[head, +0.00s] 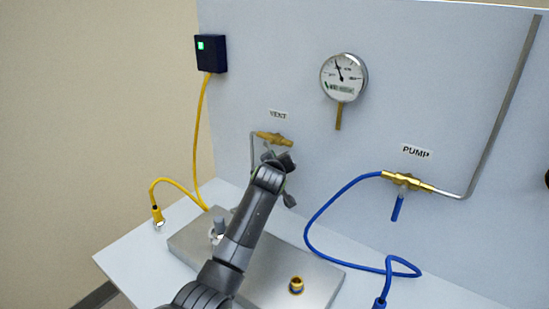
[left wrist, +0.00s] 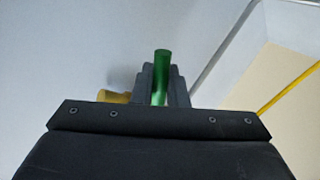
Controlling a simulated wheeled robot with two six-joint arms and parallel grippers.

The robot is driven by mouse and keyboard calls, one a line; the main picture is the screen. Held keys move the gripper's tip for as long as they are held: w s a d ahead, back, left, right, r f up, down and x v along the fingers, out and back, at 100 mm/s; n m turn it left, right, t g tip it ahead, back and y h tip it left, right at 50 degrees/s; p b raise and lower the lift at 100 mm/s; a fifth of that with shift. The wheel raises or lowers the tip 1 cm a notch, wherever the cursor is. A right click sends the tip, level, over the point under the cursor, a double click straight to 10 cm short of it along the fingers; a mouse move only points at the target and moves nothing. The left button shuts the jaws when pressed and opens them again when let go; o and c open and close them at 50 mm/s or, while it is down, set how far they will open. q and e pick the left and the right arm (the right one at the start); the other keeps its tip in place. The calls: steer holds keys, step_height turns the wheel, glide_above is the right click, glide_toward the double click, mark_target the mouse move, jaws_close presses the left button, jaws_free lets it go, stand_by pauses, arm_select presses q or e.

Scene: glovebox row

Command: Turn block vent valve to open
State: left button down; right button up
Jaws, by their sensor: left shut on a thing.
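The brass vent valve (head: 273,138) is on the grey panel under the VENT label (head: 278,115). Its body also shows at the left of the fingers in the left wrist view (left wrist: 114,97). My left gripper (head: 284,157) is at the valve, just below its body. In the left wrist view my left gripper (left wrist: 160,88) is shut on the green handle (left wrist: 161,62), whose end sticks out past the fingers. In the head view the handle is hidden behind my gripper, so its angle there cannot be told. My right gripper is not in view.
The brass pump valve (head: 407,181) with a blue handle (head: 397,208) is to the right, joined to a blue hose (head: 331,202). A gauge (head: 344,77) is above. A metal block (head: 325,279) lies on the bench below. A yellow cable (head: 201,130) hangs left.

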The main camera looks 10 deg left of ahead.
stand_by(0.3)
arm_select(q)
steer(key=c, duration=1.5)
jaws_free()
steer(key=shift+s, duration=0.1)
steer(key=b+v, duration=0.2)
steer(key=v, duration=1.5)
steer(key=shift+s+r, duration=0.1)
steer(key=shift+r, duration=0.05)
